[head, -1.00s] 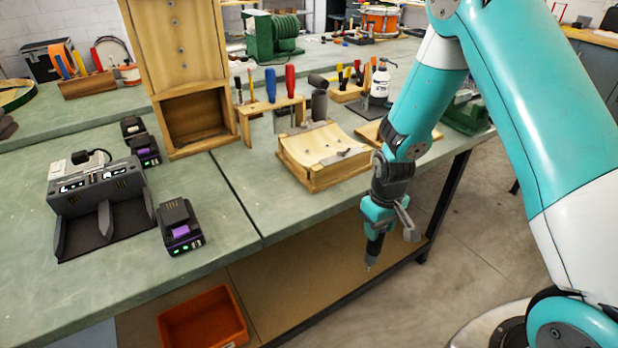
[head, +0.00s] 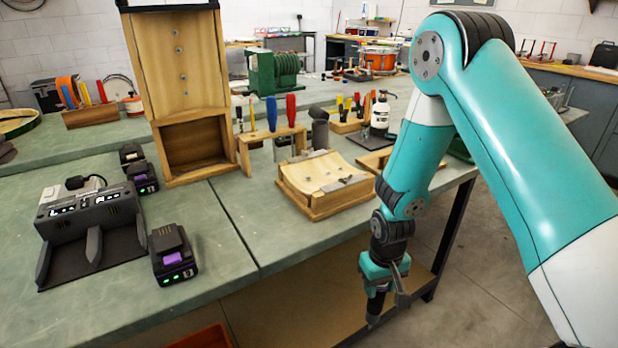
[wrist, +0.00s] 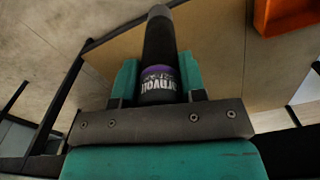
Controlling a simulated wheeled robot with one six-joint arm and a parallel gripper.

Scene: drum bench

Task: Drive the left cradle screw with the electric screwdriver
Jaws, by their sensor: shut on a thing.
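My gripper (head: 380,282) hangs beyond the bench's front edge, to the lower right of the cradle and apart from it. It is shut on the electric screwdriver (head: 374,306), a dark tool pointing down. In the wrist view the screwdriver (wrist: 158,84) sits between the teal jaws and shows a purple band with white lettering. The wooden cradle (head: 320,204), with a curved pale top, stands on the bench near its front edge. Small dark marks, perhaps screws, show on its top. They are too small to tell which is the left screw or how high it stands.
A charger (head: 85,218) and a purple-black battery (head: 172,258) stand on the left bench. A tall wooden case (head: 183,70) and a screwdriver rack (head: 270,137) stand behind the cradle.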

